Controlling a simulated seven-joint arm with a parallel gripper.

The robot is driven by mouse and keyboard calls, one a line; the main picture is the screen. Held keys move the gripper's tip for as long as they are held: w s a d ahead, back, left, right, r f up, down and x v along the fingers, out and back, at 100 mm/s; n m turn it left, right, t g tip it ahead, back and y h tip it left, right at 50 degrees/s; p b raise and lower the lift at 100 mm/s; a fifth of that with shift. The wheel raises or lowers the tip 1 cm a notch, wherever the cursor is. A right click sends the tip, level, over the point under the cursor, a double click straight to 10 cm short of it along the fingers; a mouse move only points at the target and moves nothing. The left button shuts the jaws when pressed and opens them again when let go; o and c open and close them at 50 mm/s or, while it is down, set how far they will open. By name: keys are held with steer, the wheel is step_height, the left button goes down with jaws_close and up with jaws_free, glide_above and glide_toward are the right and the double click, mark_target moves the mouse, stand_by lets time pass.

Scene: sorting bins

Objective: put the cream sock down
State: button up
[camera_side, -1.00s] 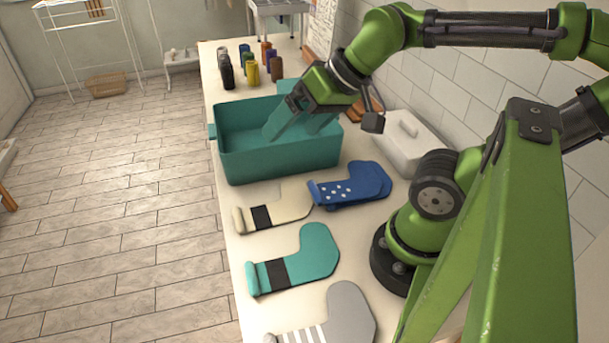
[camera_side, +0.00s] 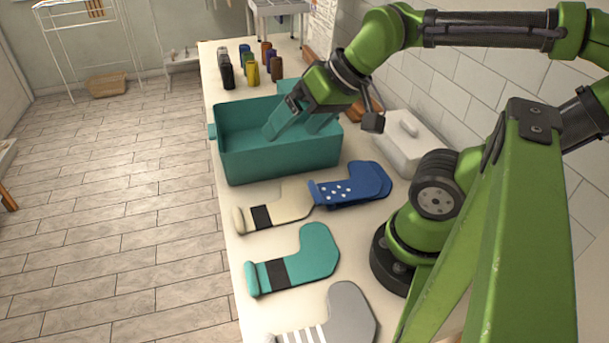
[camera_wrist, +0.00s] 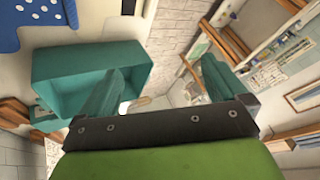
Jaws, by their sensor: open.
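The cream sock (camera_side: 288,202) with a black band lies flat on the table in front of the teal bin (camera_side: 280,160). Its toe end is beside the blue dotted sock; I cannot tell if they touch. My gripper (camera_side: 294,130) is open and empty, its teal fingers over the mouth of the bin, apart from the cream sock. In the wrist view, the open fingers of my gripper (camera_wrist: 161,70) show with the bin (camera_wrist: 85,60) to the left.
The blue dotted sock (camera_side: 350,187), a teal sock (camera_side: 312,255) and a grey striped sock (camera_side: 345,315) lie on the table (camera_side: 235,265). A white lidded box (camera_side: 408,145) stands right of the bin. Several small coloured containers (camera_side: 252,72) stand behind it.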

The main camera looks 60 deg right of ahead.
steer(key=shift+c, duration=0.3)
steer(key=shift+a+f, duration=0.1)
steer(key=shift+f, duration=0.05)
steer(key=shift+c, duration=1.2)
steer(key=w+f+g, duration=0.1)
steer(key=w+a+f+g, duration=0.1)
steer(key=w+f, duration=0.1)
steer(key=w+a+f+g, duration=0.1)
steer(key=f, duration=0.1)
steer(key=shift+w+g, duration=0.25)
steer(key=shift+g, duration=0.05)
steer(key=c, duration=0.8)
steer(key=m+g+h, duration=0.2)
steer(key=m+g, duration=0.2)
steer(key=m, duration=0.1)
glide_above(238, 217)
step_height(238, 217, down, 9)
steer(key=shift+f, duration=5)
